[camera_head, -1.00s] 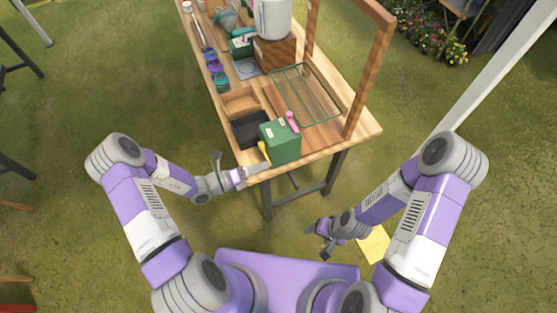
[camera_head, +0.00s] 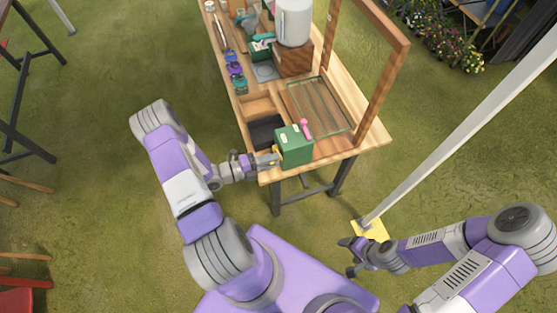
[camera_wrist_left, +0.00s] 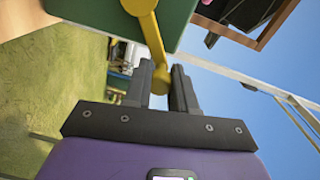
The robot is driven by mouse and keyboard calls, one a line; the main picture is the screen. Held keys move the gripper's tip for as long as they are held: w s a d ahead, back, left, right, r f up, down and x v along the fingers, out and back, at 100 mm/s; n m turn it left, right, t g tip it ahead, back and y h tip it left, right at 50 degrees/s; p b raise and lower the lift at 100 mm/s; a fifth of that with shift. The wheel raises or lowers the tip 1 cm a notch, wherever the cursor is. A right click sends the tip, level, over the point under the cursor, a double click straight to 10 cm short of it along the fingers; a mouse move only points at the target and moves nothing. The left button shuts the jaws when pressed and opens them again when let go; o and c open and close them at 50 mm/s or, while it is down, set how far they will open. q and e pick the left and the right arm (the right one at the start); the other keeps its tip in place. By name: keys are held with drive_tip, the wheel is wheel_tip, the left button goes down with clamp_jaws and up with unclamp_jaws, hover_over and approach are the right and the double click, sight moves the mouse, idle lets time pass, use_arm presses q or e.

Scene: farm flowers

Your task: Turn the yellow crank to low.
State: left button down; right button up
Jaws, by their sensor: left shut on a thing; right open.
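The yellow crank (camera_head: 277,153) is on the left side of the green box (camera_head: 295,149), which stands at the near end of the wooden table. In the left wrist view the crank (camera_wrist_left: 149,28) runs from the green box (camera_wrist_left: 110,18) down to a round knob (camera_wrist_left: 161,77). My left gripper (camera_head: 275,157) is at the crank; its two fingers (camera_wrist_left: 164,90) are shut on the knob end. My right gripper (camera_head: 350,256) is open and empty, low over the grass, away from the table.
The wooden table (camera_head: 349,146) carries a dark tray (camera_head: 265,132), a wire rack (camera_head: 320,105) and a wooden block (camera_head: 288,60) behind the box. A wooden frame post (camera_head: 382,95) rises at its right. A pale pole (camera_head: 460,135) stands on a yellow base (camera_head: 369,230) near my right gripper.

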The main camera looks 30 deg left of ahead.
use_arm(q)
drive_tip(key=shift+a, duration=0.1)
idle(0.3)
drive_tip(key=c, duration=0.9)
unclamp_jaws()
drive_tip(key=shift+c, duration=0.2)
drive_tip(key=v, duration=0.7)
drive_tip(key=shift+s+a+b, duration=0.15)
drive_tip(key=shift+s+b, duration=0.1)
drive_tip(key=shift+b, duration=0.2)
drive_tip(key=shift+r, duration=0.1)
